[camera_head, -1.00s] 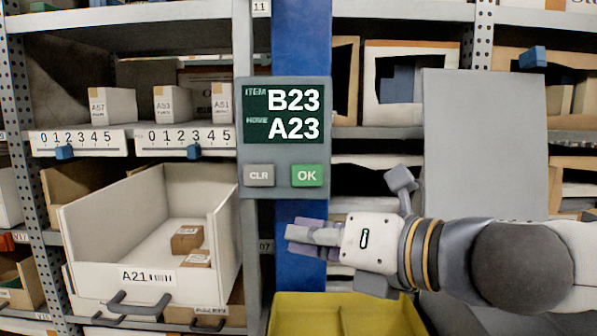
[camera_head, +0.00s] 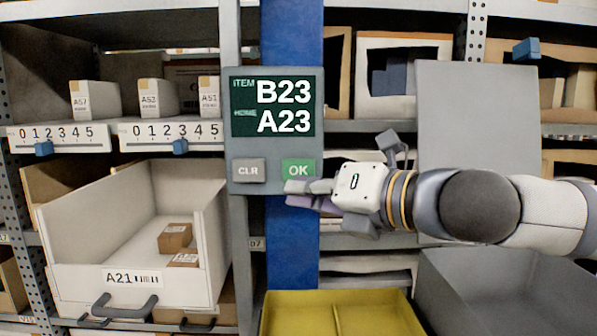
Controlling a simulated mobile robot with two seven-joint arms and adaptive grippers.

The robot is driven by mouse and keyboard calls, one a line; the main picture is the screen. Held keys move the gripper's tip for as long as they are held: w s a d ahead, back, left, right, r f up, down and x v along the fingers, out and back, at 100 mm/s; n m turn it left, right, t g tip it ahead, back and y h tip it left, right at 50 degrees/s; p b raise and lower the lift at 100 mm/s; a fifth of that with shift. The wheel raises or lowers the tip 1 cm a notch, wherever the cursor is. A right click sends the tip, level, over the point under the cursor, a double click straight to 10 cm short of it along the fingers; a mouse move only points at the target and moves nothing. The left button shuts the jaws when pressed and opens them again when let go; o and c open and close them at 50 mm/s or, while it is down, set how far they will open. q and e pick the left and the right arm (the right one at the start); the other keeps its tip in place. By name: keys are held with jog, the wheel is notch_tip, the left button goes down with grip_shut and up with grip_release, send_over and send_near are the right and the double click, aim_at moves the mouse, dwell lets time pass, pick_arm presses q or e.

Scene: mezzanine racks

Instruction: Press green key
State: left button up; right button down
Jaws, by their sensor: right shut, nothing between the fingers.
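The green key (camera_head: 298,168), marked OK, sits at the lower right of the grey panel (camera_head: 233,135) on the blue post. The panel's screen (camera_head: 273,108) reads ITEM B23 and, below it, A23. A grey CLR key (camera_head: 249,170) is left of the green key. My right gripper (camera_head: 297,190) comes in from the right and is shut and empty. Its fingertips overlap the lower edge of the green key in the picture; whether they touch it I cannot tell. My left gripper is not in view.
An open white bin labelled A21 (camera_head: 82,280) with small brown boxes (camera_head: 174,238) juts out at the left. A yellow divided tray (camera_head: 300,312) lies below the post. A grey bin (camera_head: 500,290) stands at the lower right, and a grey upright board (camera_head: 470,130) is behind my right arm.

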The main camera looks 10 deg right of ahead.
aim_at(284, 179)
jog(key=shift+w+d, duration=0.15)
jog(key=shift+w, duration=0.7)
jog(key=shift+w+d, duration=0.15)
jog(key=shift+w, duration=0.65)
jog(key=shift+w, duration=0.1)
jog(key=shift+w+d, duration=0.1)
jog(key=shift+w, duration=0.2)
jog(key=shift+w+d+p, duration=0.1)
jog(key=shift+w+p, duration=0.2)
jog(key=shift+w, duration=0.15)
dwell(0.7)
jog(key=shift+s, duration=0.9)
jog(key=s, duration=0.2)
jog(key=s+a, duration=0.1)
jog(key=s, duration=0.2)
jog(key=shift+a, duration=0.15)
